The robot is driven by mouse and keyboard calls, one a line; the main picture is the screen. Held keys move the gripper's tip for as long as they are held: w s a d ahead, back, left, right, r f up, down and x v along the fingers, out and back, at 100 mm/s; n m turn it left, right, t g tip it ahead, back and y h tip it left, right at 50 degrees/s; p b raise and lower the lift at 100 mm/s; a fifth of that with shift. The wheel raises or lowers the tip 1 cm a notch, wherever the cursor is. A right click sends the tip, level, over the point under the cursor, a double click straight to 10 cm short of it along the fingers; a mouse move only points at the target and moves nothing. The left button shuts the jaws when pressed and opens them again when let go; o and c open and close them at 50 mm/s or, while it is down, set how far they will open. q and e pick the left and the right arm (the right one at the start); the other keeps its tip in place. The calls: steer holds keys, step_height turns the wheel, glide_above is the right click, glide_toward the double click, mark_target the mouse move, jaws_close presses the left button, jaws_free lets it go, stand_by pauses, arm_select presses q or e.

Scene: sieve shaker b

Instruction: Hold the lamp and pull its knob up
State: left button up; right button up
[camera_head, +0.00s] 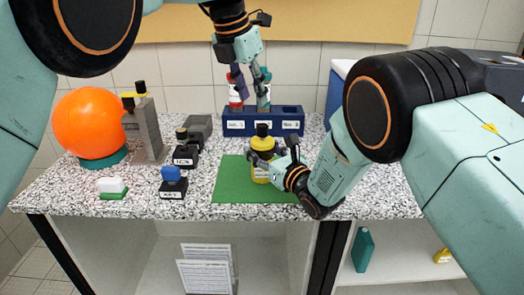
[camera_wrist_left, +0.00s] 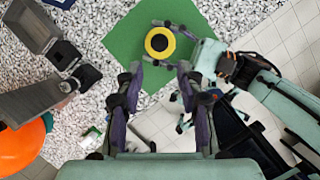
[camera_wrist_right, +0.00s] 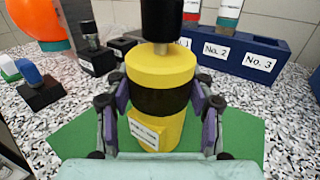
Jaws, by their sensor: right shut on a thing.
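The lamp (camera_head: 262,146) is a yellow cylinder with a dark band, a white label and a black knob (camera_wrist_right: 162,20) on top. It stands upright on the green mat (camera_head: 232,181). My right gripper (camera_wrist_right: 161,110) is shut on its body, one finger on each side at the dark band. A short thin stem shows between the knob and the yellow top. My left gripper (camera_head: 249,88) is open and empty, pointing down, above and apart from the lamp. The lamp's top also shows in the left wrist view (camera_wrist_left: 159,42), ahead of the left fingers.
A blue rack (camera_head: 262,121) with numbered slots stands behind the mat, holding a red-topped and a teal-topped bottle. To the left are an orange ball (camera_head: 97,122), a grey device (camera_head: 145,128), a blue-topped stamp (camera_head: 172,182) and a black-knobbed stamp (camera_head: 185,153). The mat's left part is clear.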

arm_select(q)
steer(key=shift+o, duration=1)
steer(key=shift+r, duration=0.3)
steer(key=shift+o, duration=0.3)
steer(key=shift+a+r, duration=0.75)
steer(key=shift+r, duration=0.05)
steer(key=w+a+f+m+t+y, duration=0.2)
steer(key=a+f+m, duration=0.15)
steer(key=a, duration=0.55)
steer(key=w+a+f+m+t+y, duration=0.1)
steer(key=a+f+m+t+y, duration=0.2)
steer(key=a, duration=0.6)
steer(key=m+t+h, duration=0.1)
steer(key=m+h, duration=1.1)
steer(key=m, duration=1.9)
glide_toward(260, 126)
steer(key=x, duration=1)
steer(key=shift+w+d+f, duration=0.15)
steer(key=shift+w+d, duration=0.1)
steer(key=shift+d, duration=0.05)
